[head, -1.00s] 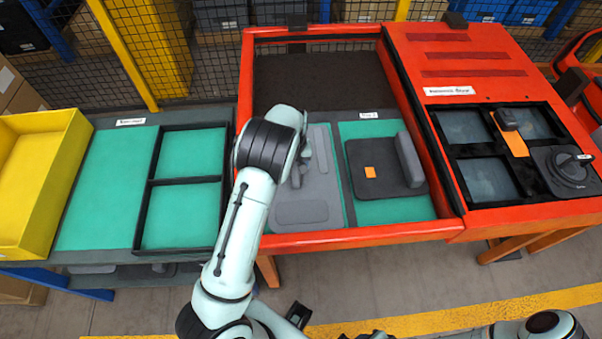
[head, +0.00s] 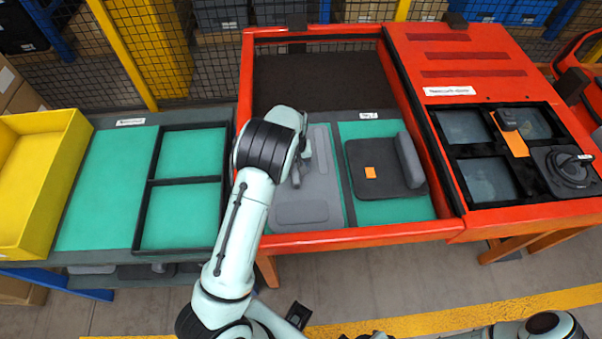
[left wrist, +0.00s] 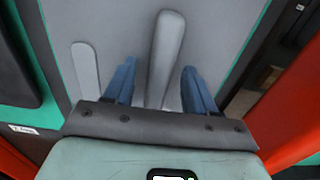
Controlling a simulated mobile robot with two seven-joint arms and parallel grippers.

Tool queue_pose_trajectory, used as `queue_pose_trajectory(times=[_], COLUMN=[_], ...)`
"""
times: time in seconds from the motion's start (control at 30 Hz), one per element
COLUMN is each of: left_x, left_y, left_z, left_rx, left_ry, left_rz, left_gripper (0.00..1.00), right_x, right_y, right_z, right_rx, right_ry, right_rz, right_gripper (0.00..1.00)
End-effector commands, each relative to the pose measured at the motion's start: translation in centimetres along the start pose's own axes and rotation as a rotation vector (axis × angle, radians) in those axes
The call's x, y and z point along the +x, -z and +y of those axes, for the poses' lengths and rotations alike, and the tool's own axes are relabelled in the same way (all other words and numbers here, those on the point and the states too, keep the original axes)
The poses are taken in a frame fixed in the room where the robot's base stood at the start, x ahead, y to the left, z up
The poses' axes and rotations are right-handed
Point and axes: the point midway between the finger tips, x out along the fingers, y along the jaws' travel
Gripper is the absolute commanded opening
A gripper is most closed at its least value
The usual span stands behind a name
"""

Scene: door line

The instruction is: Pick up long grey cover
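The long grey cover (head: 322,185) lies flat in the left part of the orange-red framed table, over green. My left arm reaches over it and hides part of it. In the left wrist view the cover (left wrist: 215,30) has a raised rounded grip bar (left wrist: 166,50) and a flatter raised strip (left wrist: 86,70). My left gripper (left wrist: 158,70) is open, one blue finger on each side of the bar, with gaps showing. I cannot tell how far the fingertips are above the cover. In the head view the left gripper (head: 300,175) is partly hidden by its own wrist. My right gripper cannot be made out.
A dark cover (head: 370,175) with an orange square and a raised grey bar lies to the right. The orange-red frame (head: 350,237) borders both covers. At left are a green-floored divided tray (head: 145,200) and a yellow bin (head: 70,160). A panel with a black knob (head: 567,170) stands right.

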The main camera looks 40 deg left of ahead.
Motion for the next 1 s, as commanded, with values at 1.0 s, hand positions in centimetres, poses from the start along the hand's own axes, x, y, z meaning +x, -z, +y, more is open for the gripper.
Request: queue_pose_trajectory(times=[1.0], left_x=[-9.8], left_y=[0.1], left_z=[0.2], left_rx=[0.001], left_ry=[-0.007], left_rz=[0.007], left_gripper=[0.00], right_x=[-1.2], right_y=[0.4], right_z=[-0.6], right_rx=[-0.003], right_ry=[0.003], right_rz=[0.007], right_gripper=[0.43])
